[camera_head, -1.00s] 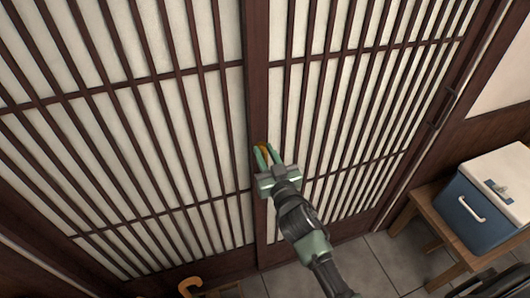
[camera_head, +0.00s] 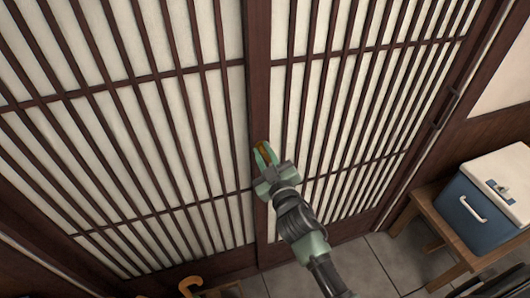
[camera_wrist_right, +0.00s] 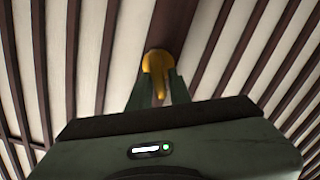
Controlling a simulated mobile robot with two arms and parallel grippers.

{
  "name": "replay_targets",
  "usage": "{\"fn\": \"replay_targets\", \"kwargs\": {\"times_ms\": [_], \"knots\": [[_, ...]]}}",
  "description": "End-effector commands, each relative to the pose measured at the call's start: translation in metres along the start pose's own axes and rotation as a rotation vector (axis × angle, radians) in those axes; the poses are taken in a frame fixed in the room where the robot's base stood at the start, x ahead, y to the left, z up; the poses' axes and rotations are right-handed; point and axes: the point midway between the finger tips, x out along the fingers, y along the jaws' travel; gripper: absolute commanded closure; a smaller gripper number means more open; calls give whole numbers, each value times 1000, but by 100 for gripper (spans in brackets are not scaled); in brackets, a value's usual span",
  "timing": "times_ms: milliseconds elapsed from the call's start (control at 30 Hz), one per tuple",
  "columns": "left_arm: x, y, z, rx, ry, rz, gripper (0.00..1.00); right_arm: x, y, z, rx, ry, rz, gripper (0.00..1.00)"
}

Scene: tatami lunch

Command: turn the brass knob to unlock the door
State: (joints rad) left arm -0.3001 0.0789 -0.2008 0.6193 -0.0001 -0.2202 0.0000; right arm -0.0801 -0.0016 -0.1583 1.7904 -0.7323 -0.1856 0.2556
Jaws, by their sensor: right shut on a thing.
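The brass knob (camera_wrist_right: 157,62) sits on the dark wooden stile of the lattice door (camera_head: 258,90). My right gripper (camera_head: 265,156) is at the knob, and its two fingers (camera_wrist_right: 158,92) are shut on it from either side. The gripper looks rolled about its own axis in the head view. The fingers hide part of the knob in both views. My left gripper is not in view.
A blue cooler box with a white lid (camera_head: 480,215) stands on a wooden stool (camera_head: 424,203) at the right. A curved wooden handle (camera_head: 189,284) shows at the bottom. Grey floor tiles (camera_head: 385,257) are bare between the door and stool.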

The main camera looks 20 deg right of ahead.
Motion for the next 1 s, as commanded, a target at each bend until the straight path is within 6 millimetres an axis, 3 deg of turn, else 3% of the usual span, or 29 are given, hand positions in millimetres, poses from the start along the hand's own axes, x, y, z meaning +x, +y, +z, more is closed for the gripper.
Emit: {"fn": "replay_targets", "kwargs": {"times_ms": [1000], "knots": [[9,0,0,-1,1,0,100,0,-12,6,-929,1,-1,100]]}}
